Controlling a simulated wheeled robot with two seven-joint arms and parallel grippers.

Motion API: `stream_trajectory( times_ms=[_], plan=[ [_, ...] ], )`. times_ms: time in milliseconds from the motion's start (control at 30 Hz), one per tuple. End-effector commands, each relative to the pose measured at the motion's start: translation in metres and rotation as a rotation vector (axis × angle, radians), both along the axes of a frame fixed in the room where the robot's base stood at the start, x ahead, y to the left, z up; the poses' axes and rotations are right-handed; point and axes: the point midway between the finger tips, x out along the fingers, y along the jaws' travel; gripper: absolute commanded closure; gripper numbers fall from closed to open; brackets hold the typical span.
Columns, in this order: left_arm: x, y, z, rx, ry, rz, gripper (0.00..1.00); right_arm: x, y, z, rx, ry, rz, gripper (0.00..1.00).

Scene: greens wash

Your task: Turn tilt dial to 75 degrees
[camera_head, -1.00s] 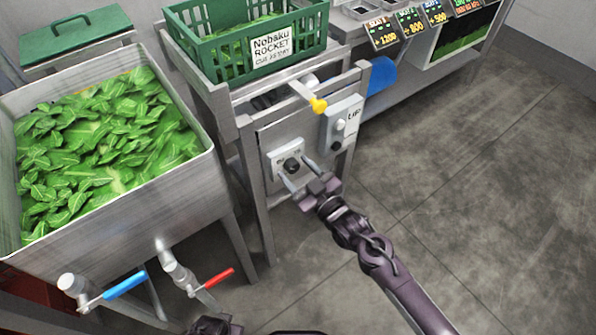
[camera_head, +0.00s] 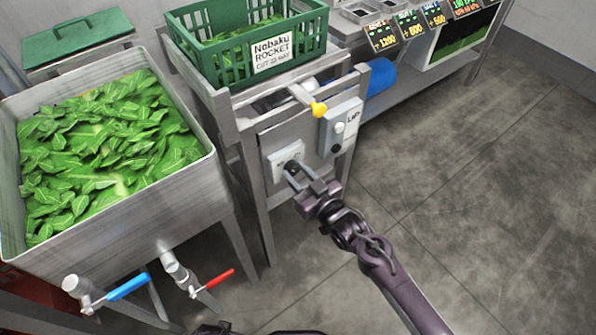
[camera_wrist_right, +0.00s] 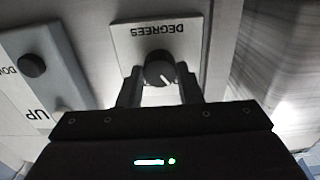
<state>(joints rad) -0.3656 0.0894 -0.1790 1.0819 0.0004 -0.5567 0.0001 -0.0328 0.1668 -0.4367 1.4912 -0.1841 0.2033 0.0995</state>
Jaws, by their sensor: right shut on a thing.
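The tilt dial is a dark round knob (camera_wrist_right: 158,69) on a pale plate (camera_wrist_right: 190,40) marked DEGREES, upside down in the right wrist view. A white pointer line on the knob points down and slightly right there; the angle numbers cannot be read. In the head view the dial plate (camera_head: 276,160) is on the front of the metal stand. My right gripper (camera_head: 291,170) is shut on the knob, one finger on each side, also seen in the right wrist view (camera_wrist_right: 160,85).
Beside the dial is a control box (camera_head: 340,126) with UP and DOWN buttons. A yellow-tipped lever (camera_head: 318,109) sticks out above. A green crate (camera_head: 225,62) stands on top. At left is a sink of leaves (camera_head: 190,188) with blue and red tap handles. Floor at right is clear.

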Motion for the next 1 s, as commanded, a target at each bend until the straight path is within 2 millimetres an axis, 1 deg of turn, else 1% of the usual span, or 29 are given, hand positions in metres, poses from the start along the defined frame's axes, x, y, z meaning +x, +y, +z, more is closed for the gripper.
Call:
stream_trajectory(
  times_ms=[100,500,1000],
  plan=[
    [-0.014,0.002,-0.002,0.002,0.011,-0.002,1.0,0.0,0.0,0.002,0.085,0.065,-0.002,0.91],
    [-0.059,0.01,-0.011,0.005,0.034,-0.008,1.0,0.0,0.0,0.001,0.394,0.29,-0.002,0.91],
    [-0.113,0.021,-0.012,0.009,0.058,-0.015,1.0,0.001,-0.001,0.0,0.777,0.569,0.0,0.91]
  ],
)
